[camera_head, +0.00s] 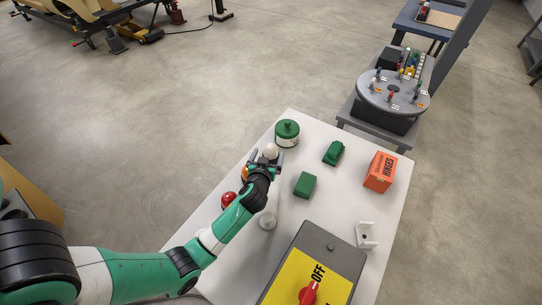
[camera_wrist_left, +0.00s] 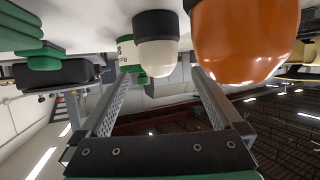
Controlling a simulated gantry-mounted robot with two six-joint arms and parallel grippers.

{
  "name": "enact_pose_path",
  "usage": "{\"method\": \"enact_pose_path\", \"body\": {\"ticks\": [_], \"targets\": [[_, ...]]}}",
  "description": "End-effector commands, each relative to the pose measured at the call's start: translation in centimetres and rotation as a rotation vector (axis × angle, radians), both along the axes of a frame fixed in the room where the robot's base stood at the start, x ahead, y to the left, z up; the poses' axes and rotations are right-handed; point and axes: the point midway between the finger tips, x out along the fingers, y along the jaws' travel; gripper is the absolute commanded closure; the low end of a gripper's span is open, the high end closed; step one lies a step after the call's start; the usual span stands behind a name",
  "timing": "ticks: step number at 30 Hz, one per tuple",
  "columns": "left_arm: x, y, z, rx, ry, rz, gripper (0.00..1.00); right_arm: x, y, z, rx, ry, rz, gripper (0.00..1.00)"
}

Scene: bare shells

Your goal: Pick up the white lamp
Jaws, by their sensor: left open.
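The white lamp (camera_head: 270,150) is a small rounded white bulb near the far left edge of the white table. It also shows in the left wrist view (camera_wrist_left: 156,55), where its black collar is visible. My left gripper (camera_head: 266,159) is open at the lamp. In the left wrist view its fingertips (camera_wrist_left: 161,74) lie either side of the lamp's line. I see no contact, and cannot tell how far the lamp is between the fingers. An orange lamp (camera_wrist_left: 243,40) stands close beside it, mostly hidden by my gripper in the head view. My right gripper is not in view.
A green jar (camera_head: 287,134) stands just beyond the white lamp. A red lamp (camera_head: 228,199), pale clear-looking piece (camera_head: 267,221), green blocks (camera_head: 305,185) (camera_head: 333,153), orange box (camera_head: 380,172), white bracket (camera_head: 367,235) and yellow OFF switch panel (camera_head: 290,275) share the table (camera_head: 335,210).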

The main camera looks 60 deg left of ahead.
Motion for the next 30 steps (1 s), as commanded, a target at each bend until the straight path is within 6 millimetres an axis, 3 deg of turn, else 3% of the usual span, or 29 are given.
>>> {"method": "enact_pose_path", "body": {"ticks": [6,15,22,30], "targets": [[0.5,0.6,-0.5,-0.001,-0.001,0.000,0.00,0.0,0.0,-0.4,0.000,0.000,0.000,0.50],[3.0,3.8,-2.5,-0.001,-0.001,0.000,0.00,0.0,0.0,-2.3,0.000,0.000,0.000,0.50],[3.1,4.0,-2.4,-0.001,0.000,-0.001,0.00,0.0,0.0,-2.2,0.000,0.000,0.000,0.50],[3.1,3.9,-2.4,-0.001,0.000,-0.001,0.47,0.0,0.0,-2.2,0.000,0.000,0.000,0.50]]}}
